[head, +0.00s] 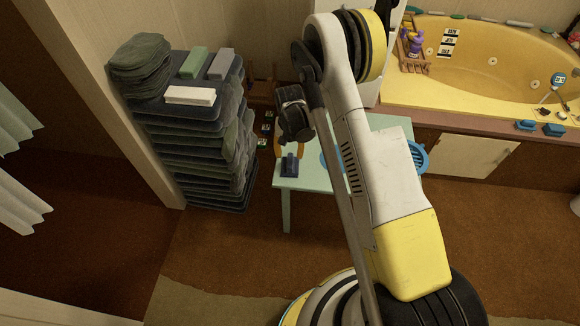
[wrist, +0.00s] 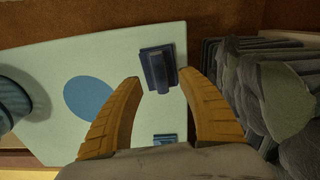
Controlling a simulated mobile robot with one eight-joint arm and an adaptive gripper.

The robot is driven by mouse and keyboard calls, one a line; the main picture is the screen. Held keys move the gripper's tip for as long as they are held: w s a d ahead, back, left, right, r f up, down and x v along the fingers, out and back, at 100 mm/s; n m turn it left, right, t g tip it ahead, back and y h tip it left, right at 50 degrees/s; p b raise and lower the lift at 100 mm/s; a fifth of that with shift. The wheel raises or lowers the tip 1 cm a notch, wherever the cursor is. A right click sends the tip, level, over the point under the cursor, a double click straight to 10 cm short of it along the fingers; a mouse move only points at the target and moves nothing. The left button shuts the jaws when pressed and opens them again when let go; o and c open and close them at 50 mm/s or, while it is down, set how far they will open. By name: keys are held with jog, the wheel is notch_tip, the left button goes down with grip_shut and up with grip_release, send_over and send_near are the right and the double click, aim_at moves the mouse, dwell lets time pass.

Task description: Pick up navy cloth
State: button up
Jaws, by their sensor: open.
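A small navy item (head: 289,166), which looks like the navy cloth, lies on the near left corner of the pale green table (head: 345,182). It has a flat base with a raised narrow part on top. In the wrist view the navy cloth (wrist: 153,66) shows beyond and between the two orange fingertips. My gripper (head: 289,152) is open and empty just above it, pointing down; in the wrist view its fingers (wrist: 159,80) stand apart on either side. I cannot tell whether they touch it.
A tall stack of dark folded towels (head: 200,140) stands close left of the table. A second small blue thing (wrist: 165,139) and a flat blue disc (wrist: 88,98) lie on the tabletop. The yellow tub (head: 480,60) is at the back right.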

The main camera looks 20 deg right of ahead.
aim_at(290, 160)
jog(key=f+b, duration=0.1)
jog(key=f, duration=0.1)
jog(key=f+b, duration=0.1)
jog(key=f, duration=0.2)
jog(key=f+b, duration=0.1)
jog(key=f, duration=0.1)
jog(key=shift+w+d+f+b, duration=0.2)
jog(key=shift+w+d+b, duration=0.1)
jog(key=shift+w, duration=0.1)
jog(key=shift+r, duration=0.1)
grip_shut()
